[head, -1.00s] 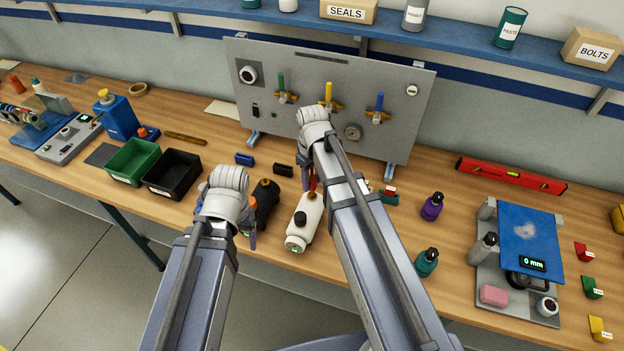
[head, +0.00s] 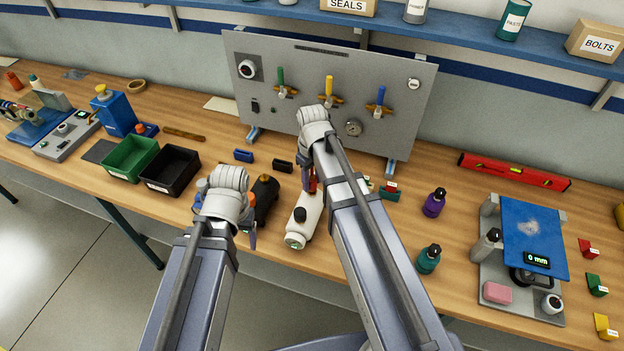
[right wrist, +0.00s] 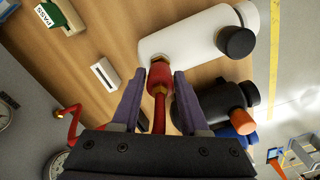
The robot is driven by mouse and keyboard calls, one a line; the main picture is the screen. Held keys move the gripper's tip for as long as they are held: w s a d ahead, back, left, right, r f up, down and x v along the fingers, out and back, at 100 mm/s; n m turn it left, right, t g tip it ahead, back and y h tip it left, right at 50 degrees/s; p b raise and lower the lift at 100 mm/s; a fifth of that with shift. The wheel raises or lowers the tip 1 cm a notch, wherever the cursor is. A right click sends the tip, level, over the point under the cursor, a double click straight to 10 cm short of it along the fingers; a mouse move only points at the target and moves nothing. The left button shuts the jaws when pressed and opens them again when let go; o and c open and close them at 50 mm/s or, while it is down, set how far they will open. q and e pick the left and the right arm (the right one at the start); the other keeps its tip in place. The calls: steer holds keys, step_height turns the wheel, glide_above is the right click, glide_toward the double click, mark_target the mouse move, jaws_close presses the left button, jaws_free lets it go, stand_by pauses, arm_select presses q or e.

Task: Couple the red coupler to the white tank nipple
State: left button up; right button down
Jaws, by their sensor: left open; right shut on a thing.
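The white tank (head: 305,222) lies on the bench below my right gripper, and fills the upper middle of the right wrist view (right wrist: 190,35). The red coupler (right wrist: 160,76) is between the purple fingers of my right gripper (right wrist: 156,92), with its red hose running back towards the palm. A brass-coloured part of the nipple (right wrist: 157,60) shows between coupler and tank; they are in line and look touching, but I cannot tell whether they are locked. In the head view my right gripper (head: 311,183) is at the tank's far end. My left gripper (head: 228,228) is open left of the tank, largely hidden by its wrist.
A black tank (head: 264,198) lies close beside my left gripper. A grey panel with coloured valves (head: 330,100) stands behind. Green (head: 130,160) and black (head: 171,170) bins are on the left. A purple bottle (head: 434,203) stands right of my right arm.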

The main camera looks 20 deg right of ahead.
mark_target(312, 175)
arm_select(q)
steer(key=shift+f+b, duration=0.3)
steer(key=shift+f, duration=0.1)
arm_select(e)
steer(key=shift+f, duration=0.35)
steer(key=shift+c, duration=1.7)
jaws_free()
step_height(312, 175, up, 8)
steer(key=p, duration=0.8)
arm_select(q)
step_height(312, 175, up, 8)
arm_select(e)
steer(key=shift+f, duration=0.1)
arm_select(q)
steer(key=shift+f, duration=0.1)
